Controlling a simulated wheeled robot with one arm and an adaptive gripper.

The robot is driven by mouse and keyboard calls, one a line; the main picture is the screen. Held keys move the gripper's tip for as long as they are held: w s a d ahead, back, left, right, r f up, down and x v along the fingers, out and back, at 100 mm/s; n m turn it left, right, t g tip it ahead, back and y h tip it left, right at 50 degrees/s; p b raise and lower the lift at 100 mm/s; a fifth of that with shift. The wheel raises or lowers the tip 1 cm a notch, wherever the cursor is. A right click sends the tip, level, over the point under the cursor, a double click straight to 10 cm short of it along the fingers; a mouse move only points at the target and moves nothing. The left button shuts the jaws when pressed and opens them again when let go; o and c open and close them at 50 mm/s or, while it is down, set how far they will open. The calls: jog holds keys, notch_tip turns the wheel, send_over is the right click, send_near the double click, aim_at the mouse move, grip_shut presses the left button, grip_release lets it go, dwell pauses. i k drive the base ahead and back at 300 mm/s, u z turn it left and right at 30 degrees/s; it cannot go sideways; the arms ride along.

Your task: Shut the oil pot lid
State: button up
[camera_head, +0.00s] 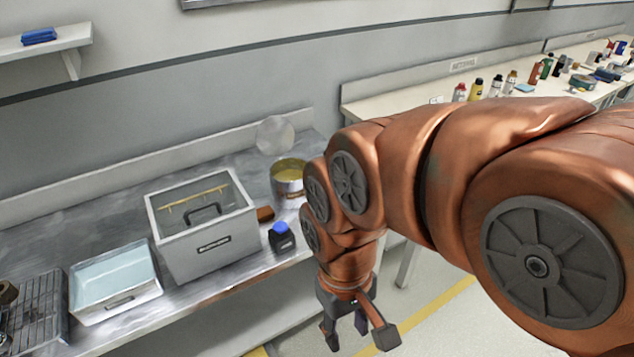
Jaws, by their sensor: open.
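The oil pot (288,178) is a metal pot with yellowish contents, standing near the right end of the metal bench. Its round lid (275,135) stands raised and open behind it, near the wall. My copper-coloured arm covers part of the pot's right side. My gripper (354,338) hangs pointing down in front of the bench's edge, below and to the right of the pot. Its fingers are spread, with nothing between them, and it is apart from the pot and the lid.
A grey box with a handle (207,243) stands left of the pot. Further left are a tray (119,302) and a wire rack (42,300). A second bench (420,112) holds several bottles.

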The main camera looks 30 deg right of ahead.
aim_at(275, 136)
jog(key=z, duration=0.4)
jog(key=i, duration=0.5)
jog(key=u, duration=0.85)
jog(key=k, duration=0.3)
jog(key=u, duration=0.75)
jog(key=i, duration=0.5)
